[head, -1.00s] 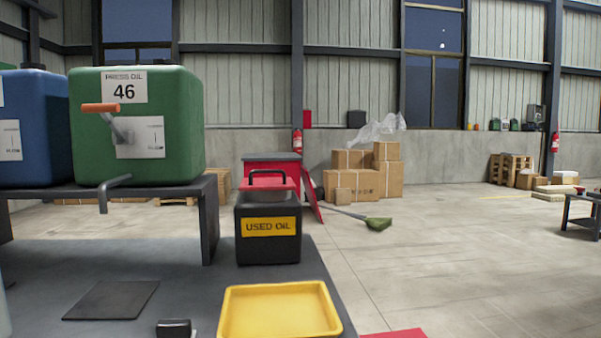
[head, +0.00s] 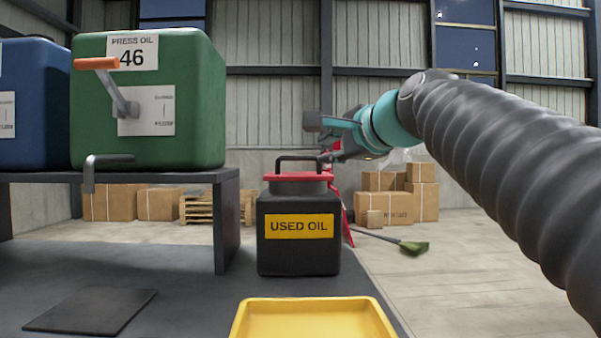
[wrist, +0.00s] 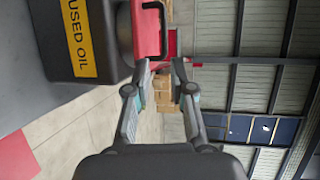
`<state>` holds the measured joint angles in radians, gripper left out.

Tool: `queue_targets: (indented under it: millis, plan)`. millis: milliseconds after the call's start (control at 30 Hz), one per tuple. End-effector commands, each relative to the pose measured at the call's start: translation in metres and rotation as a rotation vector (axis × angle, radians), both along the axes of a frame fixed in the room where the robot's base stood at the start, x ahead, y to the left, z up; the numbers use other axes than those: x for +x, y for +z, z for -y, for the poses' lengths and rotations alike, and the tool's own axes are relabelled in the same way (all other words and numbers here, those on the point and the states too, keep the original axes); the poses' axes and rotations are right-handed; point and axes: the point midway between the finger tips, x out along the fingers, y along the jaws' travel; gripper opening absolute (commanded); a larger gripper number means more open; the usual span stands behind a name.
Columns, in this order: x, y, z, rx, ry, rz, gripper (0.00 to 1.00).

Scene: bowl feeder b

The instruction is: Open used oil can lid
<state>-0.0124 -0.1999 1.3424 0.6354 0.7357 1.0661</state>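The black used oil can (head: 298,248) with a yellow label stands upright on the dark bench in the head view. Its red lid (head: 298,176) lies flat on the neck, with a black arched handle on top. In the wrist view the can (wrist: 52,45) appears turned sideways at upper left, with the red lid (wrist: 148,35) at top centre. My gripper (head: 324,142) is at the handle's upper right in the head view. In the wrist view my gripper (wrist: 162,66) has its two fingers apart with nothing between them, close to the lid. Contact with the handle cannot be told.
A yellow tray (head: 315,301) lies in front of the can. A dark flat plate (head: 90,310) lies at left. A raised shelf (head: 228,225) holds the green drum (head: 185,90) and the blue drum (head: 35,105). Cartons (head: 400,200) and a broom (head: 412,247) are behind.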

Motion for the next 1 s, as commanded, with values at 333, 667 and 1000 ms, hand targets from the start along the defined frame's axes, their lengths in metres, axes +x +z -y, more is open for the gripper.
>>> queue_targets:
  millis: [333,667,1000]
  plan:
    - [0.041,-0.003,-0.001,0.019,-0.027,0.0,0.23]
    - [0.095,-0.014,-0.025,0.017,-0.028,0.001,0.23]
    - [0.126,-0.02,-0.039,0.017,-0.026,0.003,0.23]
